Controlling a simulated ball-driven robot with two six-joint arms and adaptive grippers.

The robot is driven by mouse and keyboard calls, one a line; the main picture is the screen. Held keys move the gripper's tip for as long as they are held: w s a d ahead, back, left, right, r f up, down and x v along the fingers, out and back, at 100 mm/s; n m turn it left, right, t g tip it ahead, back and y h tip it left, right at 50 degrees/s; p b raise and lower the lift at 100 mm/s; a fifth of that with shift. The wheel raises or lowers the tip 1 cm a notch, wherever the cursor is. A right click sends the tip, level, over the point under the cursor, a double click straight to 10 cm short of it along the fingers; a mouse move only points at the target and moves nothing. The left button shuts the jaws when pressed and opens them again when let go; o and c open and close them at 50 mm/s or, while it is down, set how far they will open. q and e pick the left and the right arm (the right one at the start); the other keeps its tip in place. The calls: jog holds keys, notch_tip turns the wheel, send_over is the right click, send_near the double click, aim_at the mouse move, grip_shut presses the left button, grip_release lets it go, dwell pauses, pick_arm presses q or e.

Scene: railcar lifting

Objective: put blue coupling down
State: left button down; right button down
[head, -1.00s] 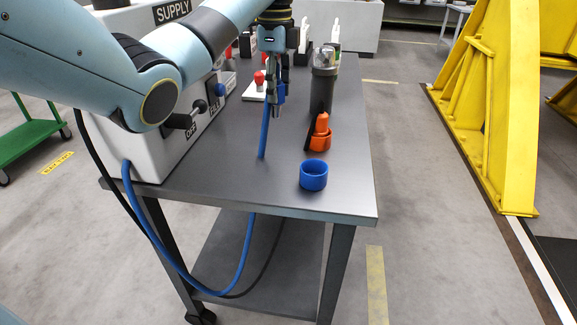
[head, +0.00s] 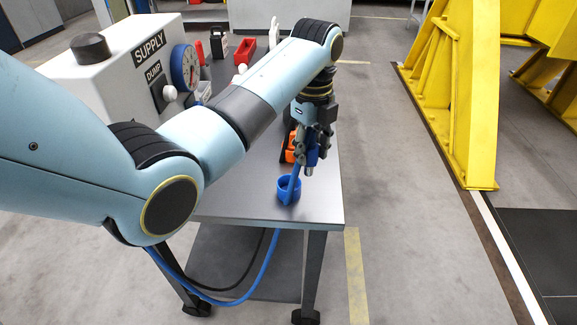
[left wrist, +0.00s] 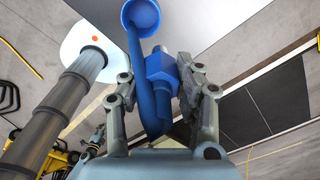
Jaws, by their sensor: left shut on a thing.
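The blue coupling (head: 311,157) is held by my left gripper (head: 315,146) above the front part of the grey table. In the left wrist view the coupling (left wrist: 160,72) sits between the two fingers, which are shut on it. My right gripper is not in view.
The grey table (head: 325,207) has bare room around the cup. An orange part (head: 290,152) stands behind the cup, partly hidden by my gripper. The white supply box (head: 120,60) is on the left. A yellow frame (head: 460,100) stands right of the table.

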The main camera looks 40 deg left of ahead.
pick_arm(q)
jog(key=shift+s+a+f+p, duration=0.15)
jog(key=shift+s+a+f, duration=0.15)
jog(key=shift+a+f, duration=0.6)
jog(key=shift+s+a+f+p, duration=0.2)
jog(key=shift+s+a+f, duration=0.2)
jog(key=shift+f, duration=0.95)
jog(key=shift+s+a+f+p, duration=0.15)
jog(key=shift+s+a+f, duration=0.1)
jog(key=shift+a+f, duration=0.65)
jog(key=shift+d+f, duration=0.2)
jog(key=c, duration=0.9)
grip_release()
jog(key=shift+f, duration=0.1)
notch_tip(320, 180, up, 12)
jog(key=shift+s+r, duration=0.1)
jog(key=shift+r, duration=0.05)
